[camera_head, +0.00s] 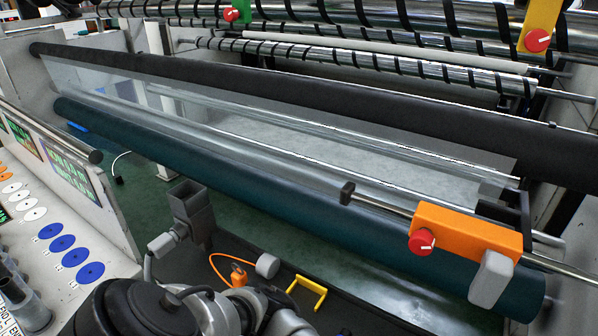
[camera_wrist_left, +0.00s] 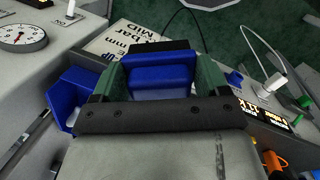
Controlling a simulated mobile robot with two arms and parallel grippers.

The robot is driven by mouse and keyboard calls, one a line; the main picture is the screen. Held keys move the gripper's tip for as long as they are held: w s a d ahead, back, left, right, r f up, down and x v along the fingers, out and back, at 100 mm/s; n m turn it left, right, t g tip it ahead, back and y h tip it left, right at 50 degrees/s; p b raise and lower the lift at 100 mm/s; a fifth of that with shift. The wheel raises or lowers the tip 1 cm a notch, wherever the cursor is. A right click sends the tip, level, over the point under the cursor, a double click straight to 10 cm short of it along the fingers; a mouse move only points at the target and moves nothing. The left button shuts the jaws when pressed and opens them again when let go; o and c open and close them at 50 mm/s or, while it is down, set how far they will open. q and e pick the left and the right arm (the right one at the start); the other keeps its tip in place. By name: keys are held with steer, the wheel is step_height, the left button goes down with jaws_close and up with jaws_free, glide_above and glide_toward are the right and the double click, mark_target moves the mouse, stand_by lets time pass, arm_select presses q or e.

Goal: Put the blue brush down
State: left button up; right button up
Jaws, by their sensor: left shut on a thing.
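In the left wrist view, the blue brush (camera_wrist_left: 160,77) sits between the two dark green fingers of my left gripper (camera_wrist_left: 160,65). The gripper is shut on it. The brush's lower part is hidden behind the dark bar of my gripper, and I cannot see its bristles. A grey surface with a printed label (camera_wrist_left: 115,40) shows behind the brush; I cannot tell whether they touch. In the head view I cannot make out the brush in the gripper. My right gripper is in neither view.
A dial gauge (camera_wrist_left: 20,37) and another blue part (camera_wrist_left: 68,98) are left of the gripper. A small display (camera_wrist_left: 262,112) is at right. In the head view, a dark roller (camera_head: 250,180) spans the machine, beside an orange block with a red knob (camera_head: 465,235). Blue discs (camera_head: 62,243) line the left panel.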

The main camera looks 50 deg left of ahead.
arm_select(q)
steer(key=s+a+f+m+y, duration=0.1)
steer(key=a+f+y, duration=0.1)
steer(key=a, duration=0.3)
steer(key=w+a, duration=0.1)
steer(key=w, duration=0.4)
steer(key=w+a+p, duration=0.1)
steer(key=w+a, duration=0.1)
steer(key=w, duration=0.4)
steer(key=w+a+p, duration=0.1)
steer(key=w, duration=0.5)
steer(key=shift+a, duration=0.4)
steer(key=shift+w+f, duration=0.1)
steer(key=shift+w, duration=0.1)
step_height(320, 180, down, 4)
steer(key=shift+r+b, duration=0.2)
steer(key=shift+b, duration=0.45)
steer(key=shift+r, duration=0.1)
steer(key=shift+c, duration=0.3)
steer(key=o, duration=0.9)
